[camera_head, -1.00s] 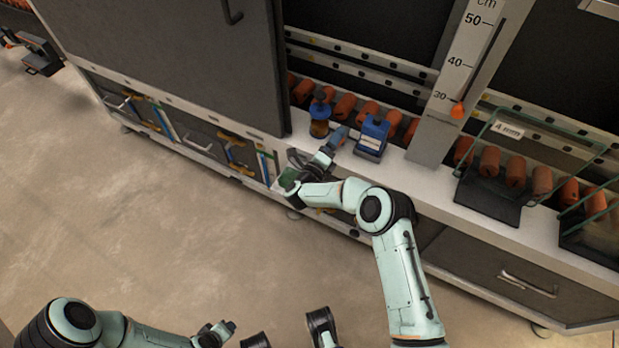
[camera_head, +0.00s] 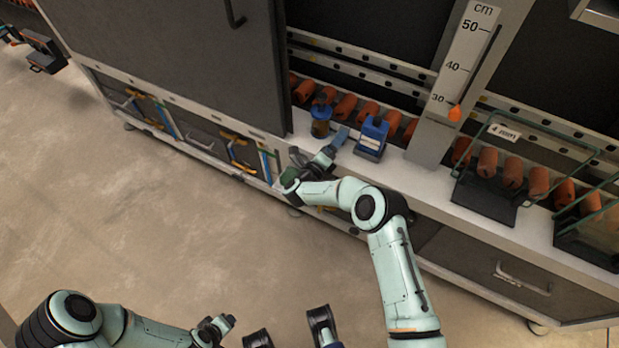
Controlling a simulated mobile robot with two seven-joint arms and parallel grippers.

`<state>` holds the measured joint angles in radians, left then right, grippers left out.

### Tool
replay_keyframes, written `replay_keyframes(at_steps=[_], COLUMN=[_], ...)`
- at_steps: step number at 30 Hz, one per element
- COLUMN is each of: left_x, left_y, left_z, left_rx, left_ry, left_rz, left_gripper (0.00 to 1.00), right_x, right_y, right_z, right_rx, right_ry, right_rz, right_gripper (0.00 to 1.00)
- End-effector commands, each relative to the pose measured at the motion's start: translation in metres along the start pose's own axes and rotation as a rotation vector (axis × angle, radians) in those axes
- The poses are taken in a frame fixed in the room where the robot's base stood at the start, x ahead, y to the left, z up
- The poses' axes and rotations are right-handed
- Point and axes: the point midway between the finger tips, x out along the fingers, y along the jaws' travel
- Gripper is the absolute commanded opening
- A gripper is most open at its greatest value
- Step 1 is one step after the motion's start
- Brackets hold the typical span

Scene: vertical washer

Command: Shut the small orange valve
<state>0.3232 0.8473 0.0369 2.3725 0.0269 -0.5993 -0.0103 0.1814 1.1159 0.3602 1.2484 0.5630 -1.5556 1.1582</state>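A small orange piece (camera_head: 455,113) sits low on the cm scale plate, near the 30 mark. It is the only small, bright orange fitting I can make out, and I cannot tell whether it is the valve. My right gripper (camera_head: 318,158) is at the ledge's front edge, left of the blue container and well left of the orange piece. Its fingers are small and partly merged with the things behind, so their opening is unclear. My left gripper (camera_head: 224,324) is low over the floor at the bottom, away from the machine. Its opening is also unclear.
A blue container (camera_head: 371,137) and an amber bottle with a blue top (camera_head: 320,121) stand on the ledge. Dark racks (camera_head: 489,196) with green frames stand to the right. Orange-brown rollers (camera_head: 346,106) line the back. A dark door (camera_head: 170,60) covers the left.

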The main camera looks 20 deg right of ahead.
Motion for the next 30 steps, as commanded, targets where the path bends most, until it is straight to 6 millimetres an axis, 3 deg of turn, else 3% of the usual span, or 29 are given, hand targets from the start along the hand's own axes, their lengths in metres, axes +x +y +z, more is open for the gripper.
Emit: replay_keyframes(at_steps=[1,12,30], left_x=[-0.003,-0.006,-0.005], left_y=[0.001,0.002,0.002], left_z=[-0.001,-0.002,0.005], left_rx=[0.0,0.0,0.002], left_ry=[0.001,0.002,-0.017], left_rz=[0.0,0.001,0.002], left_gripper=[0.43,0.43,0.43], right_x=[-0.124,-0.142,-0.137], right_y=[0.024,0.023,0.022], right_z=[-0.002,-0.004,-0.006], right_rx=[-0.137,-0.137,-0.132], right_ry=[-0.071,-0.069,-0.066], right_rz=[0.044,0.042,0.033], right_gripper=[0.84,0.84,0.84])
